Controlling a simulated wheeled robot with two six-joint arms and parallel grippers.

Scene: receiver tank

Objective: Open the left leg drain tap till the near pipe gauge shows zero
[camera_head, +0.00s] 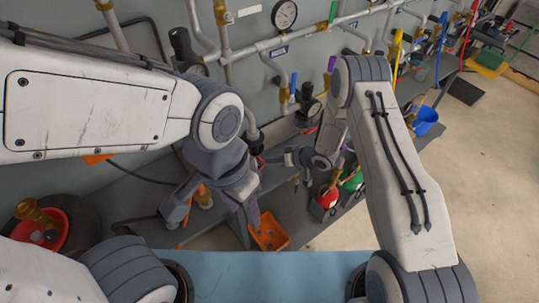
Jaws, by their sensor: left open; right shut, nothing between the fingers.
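A round white pipe gauge (284,14) is on the wall pipe at the top; its reading is too small to tell. A smaller dark gauge (313,109) sits lower, beside a blue-handled tap (293,87). I cannot tell which gauge is the near one. A brass fitting (204,197) shows behind my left gripper (212,217), which is open with its fingers pointing down. I cannot tell whether this fitting is the left leg drain tap or whether the fingers touch it. My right gripper (268,160) is shut and empty, to the upper right of the left one.
A red dish (52,232) with a brass valve is at the left. A red container (328,197) and a green one (353,179) stand on the shelf. A blue bucket (425,121) hangs further right.

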